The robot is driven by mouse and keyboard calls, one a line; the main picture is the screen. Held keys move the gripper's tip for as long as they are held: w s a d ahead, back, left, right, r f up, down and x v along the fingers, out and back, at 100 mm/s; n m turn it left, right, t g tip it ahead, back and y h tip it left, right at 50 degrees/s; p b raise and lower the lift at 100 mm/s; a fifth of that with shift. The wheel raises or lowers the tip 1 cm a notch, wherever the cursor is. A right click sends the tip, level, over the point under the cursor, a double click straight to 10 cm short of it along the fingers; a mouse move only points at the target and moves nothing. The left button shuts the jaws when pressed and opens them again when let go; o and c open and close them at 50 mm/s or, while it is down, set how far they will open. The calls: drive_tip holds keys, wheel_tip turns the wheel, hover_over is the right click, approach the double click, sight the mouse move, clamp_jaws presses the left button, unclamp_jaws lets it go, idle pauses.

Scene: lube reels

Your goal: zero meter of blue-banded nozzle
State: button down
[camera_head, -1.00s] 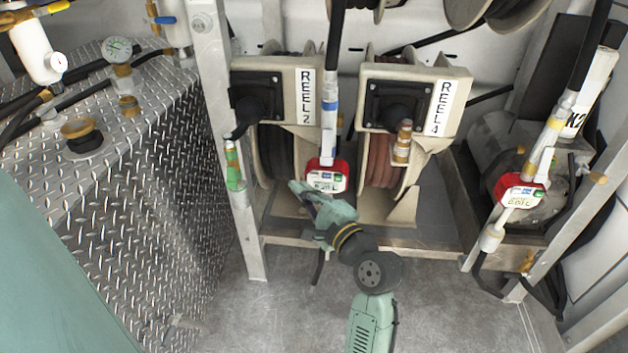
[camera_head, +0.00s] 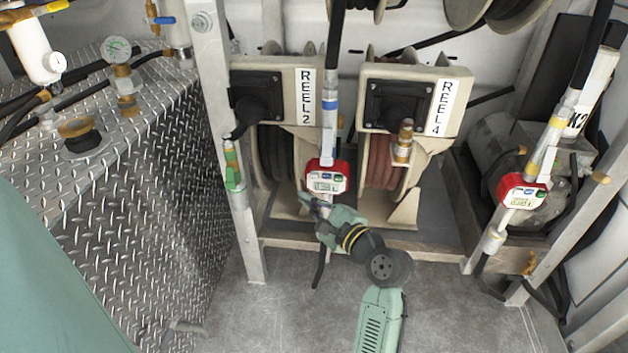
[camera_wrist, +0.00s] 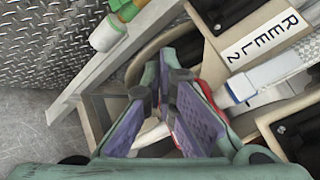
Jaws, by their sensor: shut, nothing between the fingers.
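The blue-banded nozzle hangs upright in front of REEL 2 in the head view, with its blue band (camera_head: 329,106) above a red meter (camera_head: 327,178). The meter's small display and buttons face me, but the digits are too small to read surely. My gripper (camera_head: 308,203) is shut and empty, just below and left of the meter; I cannot tell whether it touches. In the wrist view, my gripper's purple-padded fingers (camera_wrist: 160,88) cover most of the red meter (camera_wrist: 207,97), and the blue band (camera_wrist: 236,85) shows to their right.
A yellow-banded nozzle with another red meter (camera_head: 523,191) stands at the right. A metal post with a green-banded fitting (camera_head: 233,165) is left of my gripper. REEL 4 (camera_head: 415,95) is behind and right. The grey floor (camera_head: 275,310) in front is clear.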

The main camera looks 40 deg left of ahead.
sight(313, 181)
drive_tip(key=shift+w+a, duration=0.65)
drive_tip(key=shift+w, duration=0.35)
drive_tip(key=shift+w+a, duration=0.6)
drive_tip(key=shift+w, duration=0.4)
drive_tip(key=shift+w+a+p, duration=0.2)
drive_tip(key=shift+w+p, duration=0.15)
drive_tip(key=shift+p, duration=0.2)
drive_tip(key=shift+w+a, duration=0.4)
drive_tip(key=shift+w, duration=0.2)
idle(0.6)
drive_tip(key=shift+p, duration=0.3)
drive_tip(key=shift+s+d+p, duration=0.5)
drive_tip(key=shift+s+d, duration=0.1)
drive_tip(key=shift+s, duration=0.35)
drive_tip(key=shift+s+d+p, duration=0.35)
drive_tip(key=shift+s+d, duration=0.1)
drive_tip(key=shift+s, duration=0.25)
drive_tip(key=shift+s+d+p, duration=0.35)
drive_tip(key=shift+s+d, duration=0.05)
drive_tip(key=shift+s, duration=0.35)
drive_tip(key=shift+s+d+p, duration=0.35)
drive_tip(key=shift+s+d, duration=0.1)
drive_tip(key=shift+s, duration=0.25)
